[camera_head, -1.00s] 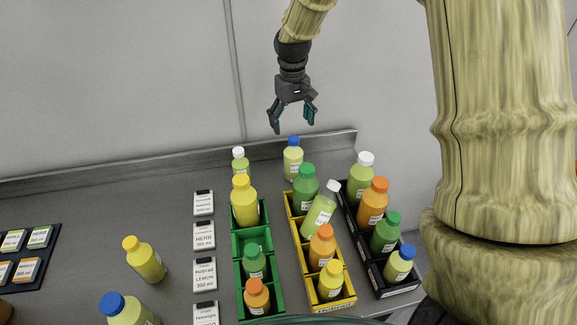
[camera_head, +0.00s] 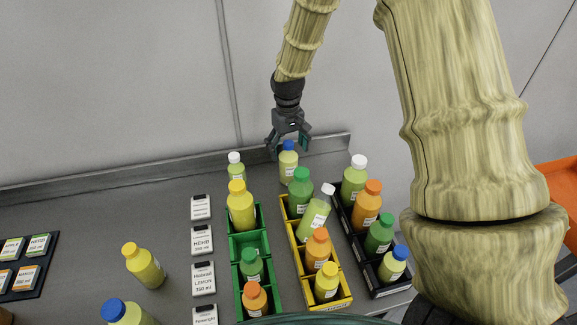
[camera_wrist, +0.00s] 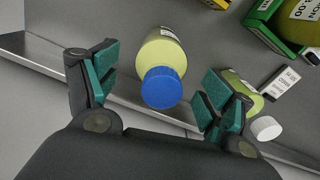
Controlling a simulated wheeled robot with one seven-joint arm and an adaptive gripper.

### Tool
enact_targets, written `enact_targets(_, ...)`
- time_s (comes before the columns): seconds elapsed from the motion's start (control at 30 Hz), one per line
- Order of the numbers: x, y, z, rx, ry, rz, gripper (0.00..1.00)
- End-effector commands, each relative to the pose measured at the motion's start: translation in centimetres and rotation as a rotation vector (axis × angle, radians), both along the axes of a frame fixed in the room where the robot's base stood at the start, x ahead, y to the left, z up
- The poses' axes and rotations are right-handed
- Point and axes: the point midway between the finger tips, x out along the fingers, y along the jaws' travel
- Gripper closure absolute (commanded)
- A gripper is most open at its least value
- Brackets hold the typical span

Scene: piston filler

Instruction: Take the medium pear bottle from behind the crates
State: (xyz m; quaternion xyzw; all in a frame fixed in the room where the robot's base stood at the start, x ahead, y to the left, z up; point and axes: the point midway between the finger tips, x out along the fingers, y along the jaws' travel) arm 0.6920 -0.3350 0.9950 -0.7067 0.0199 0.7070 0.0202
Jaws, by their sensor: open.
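Two bottles stand behind the crates. One is pale yellow-green with a blue cap (camera_head: 288,168), behind the yellow crate (camera_head: 338,290). The other is smaller-looking, pale green with a white cap (camera_head: 236,172), behind the green crate (camera_head: 246,222). I cannot read which label says pear. My gripper (camera_head: 288,149) is open and empty, pointing down at the blue-capped bottle's cap. In the wrist view the blue cap (camera_wrist: 162,88) lies between the two spread fingers, with no clear contact. The white-capped bottle (camera_wrist: 264,127) is partly hidden behind the right finger there.
A black crate (camera_head: 392,288) with several bottles stands right of the yellow one. A green-capped bottle (camera_head: 301,187) and a tilted white-capped bottle (camera_head: 316,212) stand in the yellow crate. A raised ledge (camera_head: 120,183) runs along the back. Label cards (camera_head: 202,240) line the left.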

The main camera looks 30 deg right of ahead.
Motion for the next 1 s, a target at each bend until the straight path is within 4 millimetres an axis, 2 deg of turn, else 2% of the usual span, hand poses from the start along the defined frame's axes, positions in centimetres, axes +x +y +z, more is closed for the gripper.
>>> enact_targets(0.3,-0.4,0.0,-2.8,0.0,0.001,0.0,0.18)
enact_targets(0.67,-0.4,0.0,-3.3,0.0,-0.001,0.0,0.2)
enact_targets(1.0,-0.4,0.0,-3.2,0.0,-0.001,0.0,0.82)
